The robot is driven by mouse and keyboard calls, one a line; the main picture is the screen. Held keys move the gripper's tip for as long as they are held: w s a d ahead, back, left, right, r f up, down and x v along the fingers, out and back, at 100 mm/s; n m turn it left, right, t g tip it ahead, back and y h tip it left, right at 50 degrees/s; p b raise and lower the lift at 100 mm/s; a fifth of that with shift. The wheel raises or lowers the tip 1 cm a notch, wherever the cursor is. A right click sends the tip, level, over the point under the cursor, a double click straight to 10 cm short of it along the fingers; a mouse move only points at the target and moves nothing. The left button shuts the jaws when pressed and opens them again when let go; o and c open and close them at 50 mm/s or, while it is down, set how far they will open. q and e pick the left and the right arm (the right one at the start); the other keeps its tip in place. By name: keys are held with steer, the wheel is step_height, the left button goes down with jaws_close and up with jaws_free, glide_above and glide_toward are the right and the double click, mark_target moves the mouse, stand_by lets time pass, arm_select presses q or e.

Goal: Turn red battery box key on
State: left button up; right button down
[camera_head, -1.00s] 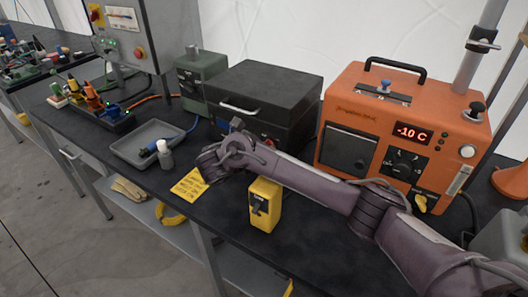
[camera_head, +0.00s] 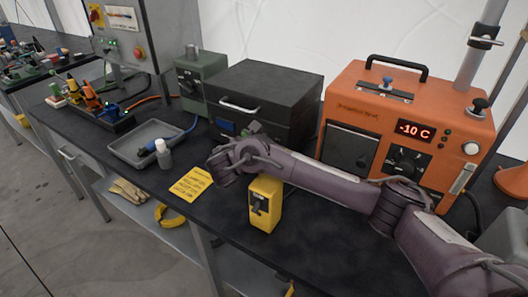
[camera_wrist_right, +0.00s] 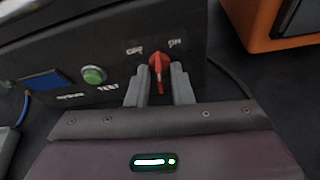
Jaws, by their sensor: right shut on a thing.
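The black battery box (camera_head: 270,92) stands on the bench, and its front panel (camera_wrist_right: 110,55) fills the upper left of the right wrist view. The red key (camera_wrist_right: 159,66) sits on that panel below the OFF and ON labels. It looks roughly upright between them; its exact setting is hard to tell. My right gripper (camera_wrist_right: 160,85) is shut on the red key, one finger on each side. In the head view my right arm (camera_head: 310,178) reaches in from the right and hides the key. My left gripper is not in view.
A green button (camera_wrist_right: 94,74) marked TEST and a blue display (camera_wrist_right: 47,86) are left of the key. An orange unit (camera_head: 345,105) stands to the right. A yellow box (camera_head: 264,205) stands in front of my arm. A grey tray (camera_head: 128,158) lies left.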

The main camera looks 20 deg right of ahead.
stand_by(0.3)
steer(key=c, duration=1.6)
jaws_free()
step_height(320, 180, up, 20)
steer(key=p, duration=0.1)
